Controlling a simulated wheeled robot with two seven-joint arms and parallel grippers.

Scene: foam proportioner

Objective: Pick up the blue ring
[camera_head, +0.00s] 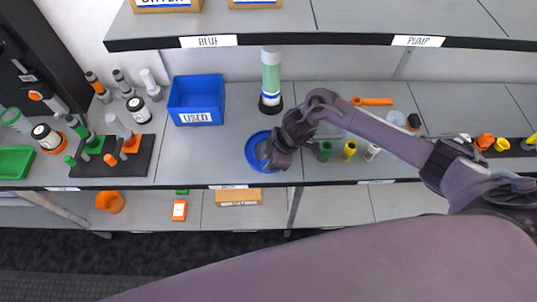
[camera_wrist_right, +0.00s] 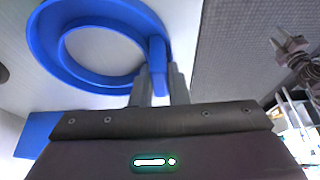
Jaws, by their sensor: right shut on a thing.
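The blue ring (camera_head: 249,146) is at the front of the workbench, below the blue bin, in the head view. Its right side is hidden behind my right gripper (camera_head: 272,151). In the wrist view the blue ring (camera_wrist_right: 46,42) fills the upper left, with an open centre. My right gripper (camera_wrist_right: 158,78) is shut on a short blue tab at the ring's edge, with one grey finger on each side. I cannot tell whether the ring touches the bench.
A blue bin labelled USED (camera_head: 196,98) and a clear green-filled column (camera_head: 271,80) stand behind the ring. A dark tray with fittings (camera_head: 110,160) is at left. Small green and yellow parts (camera_head: 349,149) stand to the right. A shelf (camera_head: 320,30) overhangs the back.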

